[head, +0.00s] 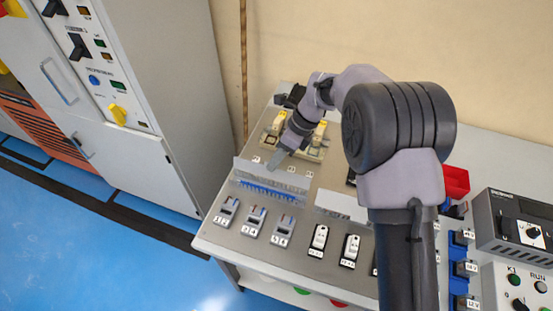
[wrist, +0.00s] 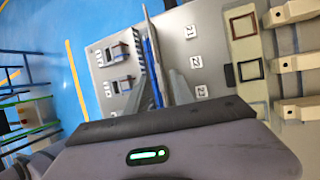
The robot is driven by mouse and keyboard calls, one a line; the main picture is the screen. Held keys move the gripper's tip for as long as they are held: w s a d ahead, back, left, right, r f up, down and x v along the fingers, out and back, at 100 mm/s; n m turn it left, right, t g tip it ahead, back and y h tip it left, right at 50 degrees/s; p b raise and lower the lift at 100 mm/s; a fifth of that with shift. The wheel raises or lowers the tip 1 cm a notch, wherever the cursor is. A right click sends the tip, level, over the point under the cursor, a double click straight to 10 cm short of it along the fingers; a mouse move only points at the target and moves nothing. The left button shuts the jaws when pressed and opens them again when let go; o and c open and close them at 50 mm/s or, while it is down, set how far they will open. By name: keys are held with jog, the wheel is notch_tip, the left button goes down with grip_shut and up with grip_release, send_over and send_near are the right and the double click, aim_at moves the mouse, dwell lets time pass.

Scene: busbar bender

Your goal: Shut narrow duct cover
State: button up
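The narrow duct (head: 270,192) is a short grey channel with blue wires in it, on the grey bench panel. Its pale grey cover (head: 250,170) stands tilted up along the duct's far side, so the wires show. In the wrist view the raised cover (wrist: 153,32) appears as a thin plate with a blue strip beside it. My gripper (head: 275,163) is just behind the cover, pointing down. In the wrist view its two grey fingers (wrist: 160,90) are apart, near the duct and cover. I cannot tell whether they touch the cover.
Several small switches (head: 255,222) stand in front of the duct. A second pale cover (head: 340,206) is to the right, partly behind my arm. Beige terminal blocks (head: 310,140) lie behind the gripper. A red bin (head: 456,182) and control box (head: 520,228) are at right.

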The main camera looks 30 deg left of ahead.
grip_shut()
